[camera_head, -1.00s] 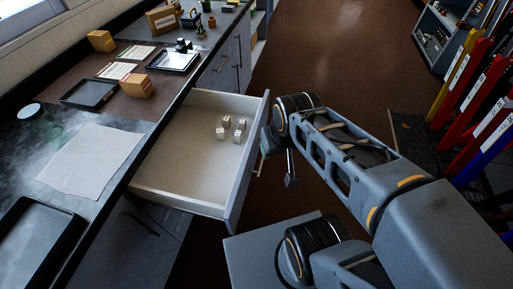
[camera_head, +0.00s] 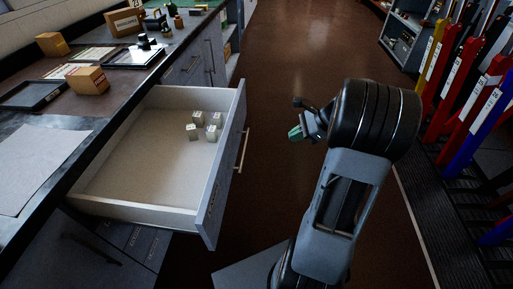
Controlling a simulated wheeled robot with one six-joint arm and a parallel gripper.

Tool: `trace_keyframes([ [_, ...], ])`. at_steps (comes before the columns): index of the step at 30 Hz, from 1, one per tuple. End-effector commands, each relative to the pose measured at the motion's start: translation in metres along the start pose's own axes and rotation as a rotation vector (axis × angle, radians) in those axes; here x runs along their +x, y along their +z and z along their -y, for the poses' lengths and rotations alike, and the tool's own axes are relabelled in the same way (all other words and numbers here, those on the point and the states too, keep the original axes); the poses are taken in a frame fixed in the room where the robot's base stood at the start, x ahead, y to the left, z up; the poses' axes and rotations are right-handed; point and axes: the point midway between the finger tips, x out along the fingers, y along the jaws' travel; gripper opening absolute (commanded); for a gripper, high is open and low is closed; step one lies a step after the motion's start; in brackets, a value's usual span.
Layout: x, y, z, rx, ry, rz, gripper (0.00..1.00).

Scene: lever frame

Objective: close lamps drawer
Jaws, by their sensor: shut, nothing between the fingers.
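The drawer (camera_head: 145,163) under the counter stands pulled out, with several small white cubes (camera_head: 205,124) inside near its front right. Its grey front panel (camera_head: 222,170) faces right and carries a bar handle (camera_head: 243,150). My gripper (camera_head: 296,133) is to the right of the drawer front, apart from the handle, with open floor between them. It is shut and empty, its greenish tip pointing left. Part of it is hidden behind my wrist.
The counter (camera_head: 75,135) on the left holds trays, boxes (camera_head: 87,80) and a white sheet (camera_head: 35,160). Coloured upright posts (camera_head: 470,95) and a shelf unit (camera_head: 408,35) stand at the right. The brown floor (camera_head: 285,60) is clear beyond my gripper.

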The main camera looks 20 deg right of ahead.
Motion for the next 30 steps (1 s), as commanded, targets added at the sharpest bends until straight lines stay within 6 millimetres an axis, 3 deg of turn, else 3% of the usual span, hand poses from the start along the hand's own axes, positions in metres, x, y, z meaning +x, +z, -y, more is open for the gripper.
trace_keyframes([
  [1, -0.008, 0.014, 0.009, 0.048, -0.021, 0.035, 0.00],
  [3, -0.010, 0.023, 0.013, 0.119, -0.030, 0.076, 0.00],
  [8, -0.005, 0.027, 0.011, 0.202, -0.017, 0.100, 0.00],
  [13, 0.018, 0.028, 0.011, 0.212, -0.014, 0.098, 0.00],
  [24, 0.087, 0.034, 0.013, 0.208, -0.014, 0.096, 0.00],
  [30, 0.103, 0.054, 0.017, 0.205, -0.016, 0.095, 0.00],
])
